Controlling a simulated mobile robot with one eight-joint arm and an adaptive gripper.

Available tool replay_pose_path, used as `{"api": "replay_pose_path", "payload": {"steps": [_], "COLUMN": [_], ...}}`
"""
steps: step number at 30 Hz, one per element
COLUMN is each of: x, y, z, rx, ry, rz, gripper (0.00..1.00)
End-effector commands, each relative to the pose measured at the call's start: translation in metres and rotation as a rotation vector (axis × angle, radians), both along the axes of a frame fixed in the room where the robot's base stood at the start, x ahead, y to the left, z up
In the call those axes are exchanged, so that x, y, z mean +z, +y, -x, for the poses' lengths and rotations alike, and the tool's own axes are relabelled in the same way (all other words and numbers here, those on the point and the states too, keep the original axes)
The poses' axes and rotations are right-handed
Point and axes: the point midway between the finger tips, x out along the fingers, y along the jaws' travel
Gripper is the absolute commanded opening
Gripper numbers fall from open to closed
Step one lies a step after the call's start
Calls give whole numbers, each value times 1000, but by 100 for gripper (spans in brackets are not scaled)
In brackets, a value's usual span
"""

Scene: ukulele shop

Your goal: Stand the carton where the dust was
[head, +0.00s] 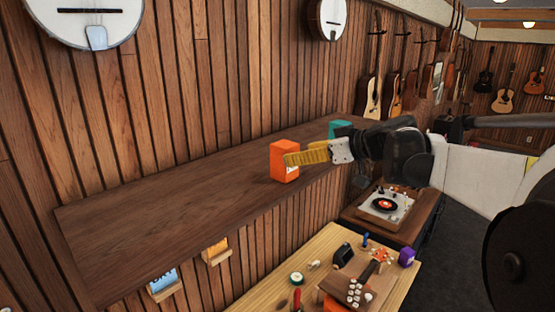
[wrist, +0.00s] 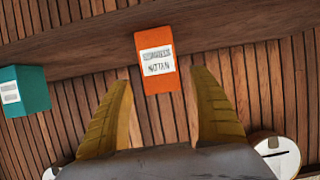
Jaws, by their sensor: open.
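An orange carton (head: 282,162) with a white label stands upright on the dark wooden wall shelf (head: 180,210), near its front edge. My gripper (head: 291,158) is open, its yellow fingers pointing at the carton from the right in the head view, overlapping its edge. In the wrist view the carton (wrist: 155,62) shows just beyond and between the open fingertips (wrist: 161,78); I cannot tell whether they touch it. A teal carton (head: 340,129) stands farther along the shelf, partly hidden by my gripper, and also shows in the wrist view (wrist: 22,92). I cannot make out dust on the shelf.
The shelf left of the orange carton is bare. Below it are a workbench (head: 327,245) with tools and small items, and a turntable (head: 385,204). Two small holders (head: 216,252) hang under the shelf. Banjos (head: 328,18) and guitars hang on the wall above.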

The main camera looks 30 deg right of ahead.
Motion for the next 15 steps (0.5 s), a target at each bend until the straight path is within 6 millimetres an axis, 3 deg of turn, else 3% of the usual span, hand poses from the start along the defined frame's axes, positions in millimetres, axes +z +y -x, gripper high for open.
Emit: {"api": "replay_pose_path", "payload": {"steps": [4, 10, 13, 15], "x": [11, 20, 8, -14], "y": [-11, -16, 7, 44], "z": [28, 48, 54, 62], "rx": [-4, -1, 7, 10], "ry": [0, 3, 56, 148], "rz": [-1, -1, -14, -32], "gripper": [71, 71, 71, 71]}}
